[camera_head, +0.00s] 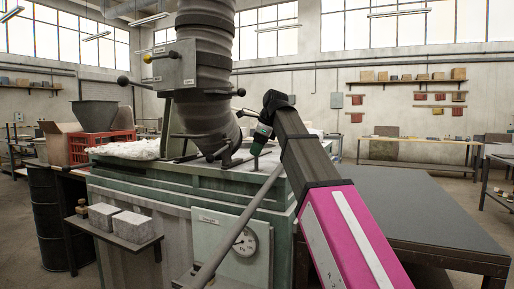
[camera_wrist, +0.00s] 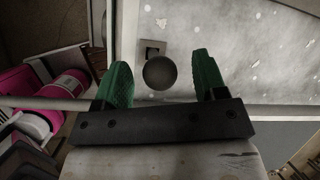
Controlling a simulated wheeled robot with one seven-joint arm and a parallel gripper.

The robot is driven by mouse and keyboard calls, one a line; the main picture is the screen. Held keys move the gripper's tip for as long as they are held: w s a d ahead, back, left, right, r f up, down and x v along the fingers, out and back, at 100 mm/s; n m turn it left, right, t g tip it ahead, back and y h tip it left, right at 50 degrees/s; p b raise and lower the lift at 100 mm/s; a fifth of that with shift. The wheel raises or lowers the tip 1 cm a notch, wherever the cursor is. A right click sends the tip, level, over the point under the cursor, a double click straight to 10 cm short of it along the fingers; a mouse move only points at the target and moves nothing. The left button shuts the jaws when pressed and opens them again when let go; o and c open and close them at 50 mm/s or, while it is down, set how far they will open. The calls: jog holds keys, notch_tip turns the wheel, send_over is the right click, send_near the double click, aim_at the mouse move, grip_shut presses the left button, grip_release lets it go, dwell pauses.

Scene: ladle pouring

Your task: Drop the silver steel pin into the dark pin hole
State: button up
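My gripper (camera_head: 260,141) is at the top of the green-grey machine housing, near its right end. In the wrist view its green fingers (camera_wrist: 161,62) are spread apart. A dark round knob (camera_wrist: 160,73) shows between them with a gap on each side; I cannot tell whether it is the head of the silver pin. No clearly silver pin shows in either view.
A long grey bar (camera_head: 235,228) slants down in front of the housing (camera_head: 145,185). A thick ribbed column (camera_head: 206,75) with levers stands left of my gripper. A dark flat table (camera_head: 420,210) lies to the right. A gauge (camera_head: 245,243) is on the front.

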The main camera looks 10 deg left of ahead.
jog(key=shift+s+d+r, duration=0.1)
jog(key=shift+d+r, duration=0.1)
jog(key=shift+r, duration=0.3)
jog(key=s+d+r, duration=0.1)
jog(key=s+d, duration=0.2)
jog(key=d, duration=0.3)
jog(key=s+d+r, duration=0.2)
jog(key=s+d, duration=0.1)
jog(key=d, duration=0.3)
jog(key=shift+d+r, duration=0.15)
jog(key=shift+r, duration=0.1)
